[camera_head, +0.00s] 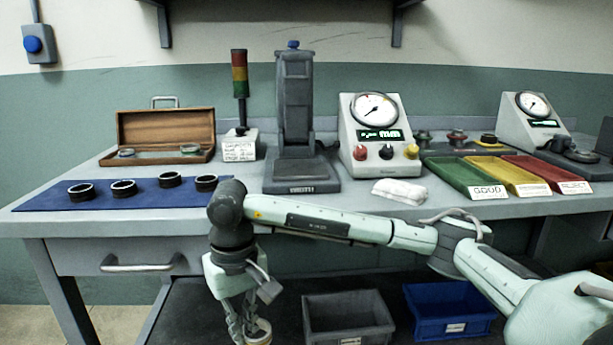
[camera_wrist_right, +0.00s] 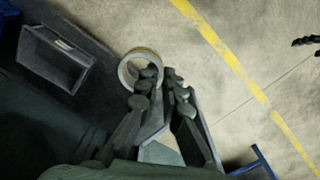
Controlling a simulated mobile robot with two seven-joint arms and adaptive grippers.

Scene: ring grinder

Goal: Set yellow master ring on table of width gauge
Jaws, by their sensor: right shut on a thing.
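The width gauge (camera_head: 294,125) is a dark stand with a flat table (camera_head: 301,172) at its base, labelled "WIDTH", on the bench. Its table looks empty. A ring with a yellow band (camera_head: 489,140) sits behind the coloured trays, in a row with a green-marked and a red-marked one. My right gripper (camera_head: 248,328) hangs below the bench's front edge, pointing down. My left gripper is out of view.
A blue mat (camera_head: 120,199) with several dark rings, a wooden case (camera_head: 166,128) and a white cloth (camera_head: 399,191) lie on the bench (camera_head: 330,205). A dial gauge (camera_head: 376,130) stands beside the width gauge. A grey bin (camera_head: 347,315) and a blue bin (camera_head: 450,308) are below.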

